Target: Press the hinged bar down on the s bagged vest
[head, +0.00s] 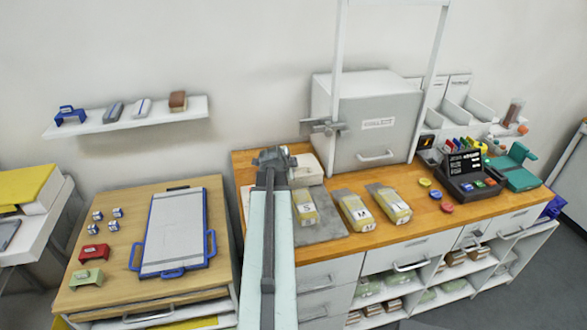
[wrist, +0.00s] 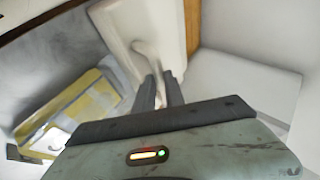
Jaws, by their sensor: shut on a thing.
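A cream sealer with a hinged bar (head: 307,170) stands at the left end of the wooden counter, partly hidden behind my arm. In the wrist view its bar (wrist: 120,20) fills the top, with a narrow cream handle running down between my fingers. My gripper (wrist: 160,92) is shut on that handle; in the head view my gripper (head: 272,158) is at the sealer's left side. A yellow bagged vest (head: 305,207) lies right in front of the sealer, its label too small to read. It seems to be the yellow bag in the wrist view (wrist: 75,110). The bar's angle is unclear.
Two more bagged vests, one labelled M (head: 355,212) and another (head: 390,203), lie to the right. A grey cabinet (head: 372,105) with a white frame stands behind. A label device (head: 472,172) and coloured discs are further right. A side table with a blue-framed board (head: 176,275) is left.

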